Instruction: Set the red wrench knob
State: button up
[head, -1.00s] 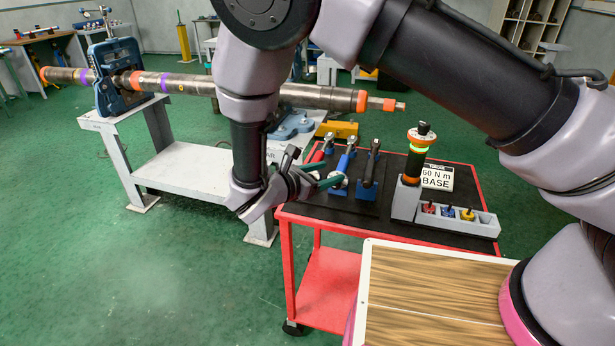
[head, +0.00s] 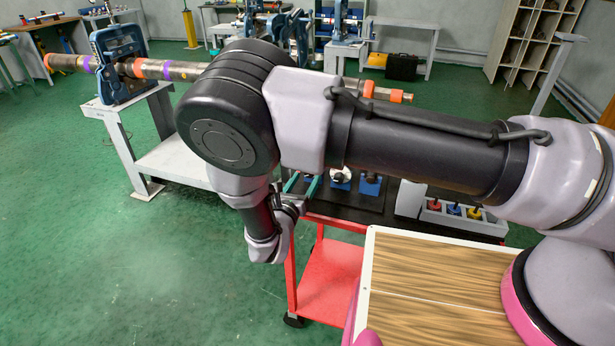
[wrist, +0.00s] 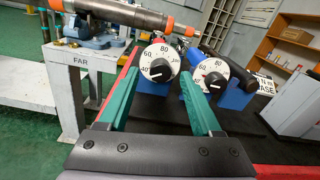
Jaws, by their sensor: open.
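My gripper (wrist: 159,74) is open and empty, with its two green fingers spread. In the wrist view, a white dial with a black knob (wrist: 159,68) shows beyond and between the fingertips, apart from them. I cannot tell which dial is the red wrench's; no red handle shows clearly. In the head view my gripper (head: 303,187) is at the cart's left edge, and my arm hides most of the wrenches.
The red cart (head: 330,285) has a black top. A grey holder (head: 460,222) with red, blue and yellow pieces stands at its right. A long pipe (head: 160,70) in a blue vise (head: 122,65) lies behind, over a bench marked FAR (wrist: 82,62). Green floor is clear at left.

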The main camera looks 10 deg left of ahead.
jog(key=shift+w+d, duration=0.1)
jog(key=shift+w, duration=0.95)
grip_shut()
jog(key=shift+m, duration=0.3)
jog(key=m, duration=1.1)
